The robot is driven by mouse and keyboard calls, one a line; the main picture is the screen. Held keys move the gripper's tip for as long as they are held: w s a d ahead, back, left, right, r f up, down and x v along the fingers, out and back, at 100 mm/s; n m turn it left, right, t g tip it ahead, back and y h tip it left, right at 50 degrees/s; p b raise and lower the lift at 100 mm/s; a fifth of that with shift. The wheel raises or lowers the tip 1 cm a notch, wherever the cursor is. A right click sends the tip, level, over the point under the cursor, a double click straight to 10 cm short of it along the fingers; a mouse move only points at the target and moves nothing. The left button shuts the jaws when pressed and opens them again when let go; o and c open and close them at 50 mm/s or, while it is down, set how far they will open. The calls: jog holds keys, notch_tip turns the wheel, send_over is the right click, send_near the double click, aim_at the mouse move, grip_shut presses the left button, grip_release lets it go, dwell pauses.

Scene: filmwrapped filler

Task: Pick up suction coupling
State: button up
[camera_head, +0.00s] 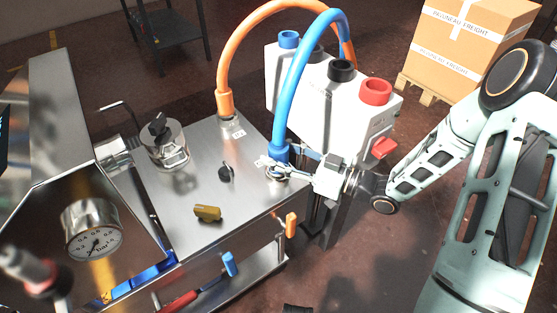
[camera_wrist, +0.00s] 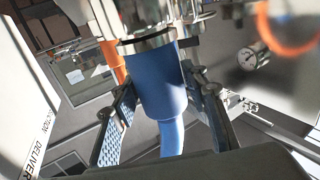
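The blue coupling (camera_head: 279,152) at the lower end of the blue hose stands upright at a metal port on the steel machine top's right edge. No label on it shows whether it is the suction one. My gripper (camera_head: 281,167) reaches in from the right at the coupling's height. In the wrist view, the blue coupling (camera_wrist: 160,85) lies between the two fingers of my gripper (camera_wrist: 165,118). The fingers stand apart on either side, with a gap at the left textured pad. Contact on the right side is hard to tell.
An orange hose coupling (camera_head: 225,103) stands further back on the machine top (camera_head: 190,190). A white pump block (camera_head: 320,105) with coloured caps is close behind my gripper. A glass-sided pot (camera_head: 166,150), a black knob (camera_head: 226,173) and a brass piece (camera_head: 207,213) stand left.

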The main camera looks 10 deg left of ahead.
grip_shut()
jog(key=shift+r, duration=0.1)
